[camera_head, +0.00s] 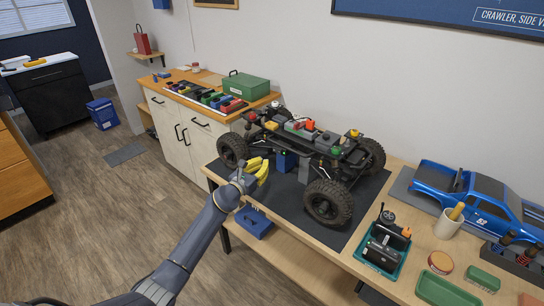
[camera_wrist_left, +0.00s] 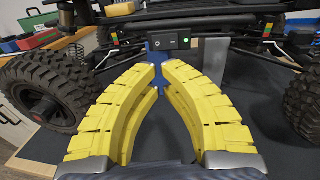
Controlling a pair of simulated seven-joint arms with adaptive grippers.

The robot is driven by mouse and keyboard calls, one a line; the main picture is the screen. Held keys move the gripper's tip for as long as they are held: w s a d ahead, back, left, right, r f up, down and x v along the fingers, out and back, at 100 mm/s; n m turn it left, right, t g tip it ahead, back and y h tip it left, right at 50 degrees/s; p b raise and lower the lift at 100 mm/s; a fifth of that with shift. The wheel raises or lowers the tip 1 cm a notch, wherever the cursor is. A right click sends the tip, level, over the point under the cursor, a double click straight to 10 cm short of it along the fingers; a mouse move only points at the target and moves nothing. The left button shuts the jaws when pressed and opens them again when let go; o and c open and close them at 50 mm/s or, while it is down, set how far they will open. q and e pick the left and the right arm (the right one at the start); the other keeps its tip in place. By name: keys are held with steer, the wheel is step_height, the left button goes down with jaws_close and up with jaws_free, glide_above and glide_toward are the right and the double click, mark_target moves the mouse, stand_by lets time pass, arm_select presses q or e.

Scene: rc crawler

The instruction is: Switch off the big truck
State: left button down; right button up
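The big truck (camera_head: 300,135), a crawler chassis without a body shell, stands on a dark mat on the table, raised on a blue stand (camera_head: 286,161). My left gripper (camera_head: 266,162) has yellow fingers and is just in front of this side. In the left wrist view its fingertips (camera_wrist_left: 161,66) nearly meet below the panel, with nothing held; contact is not visible. My right gripper is not in view.
Large tyres (camera_head: 328,203) flank the approach. A blue truck (camera_head: 470,192) and a teal tray (camera_head: 383,250) with a controller are to the right. A blue box (camera_head: 254,222) sits on a lower shelf. A green toolbox (camera_head: 246,86) stands behind left.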

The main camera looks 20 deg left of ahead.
mark_target(276, 152)
arm_select(q)
steer(key=shift+x, duration=3.45)
steer(key=shift+w, duration=0.1)
steer(key=shift+a, duration=0.1)
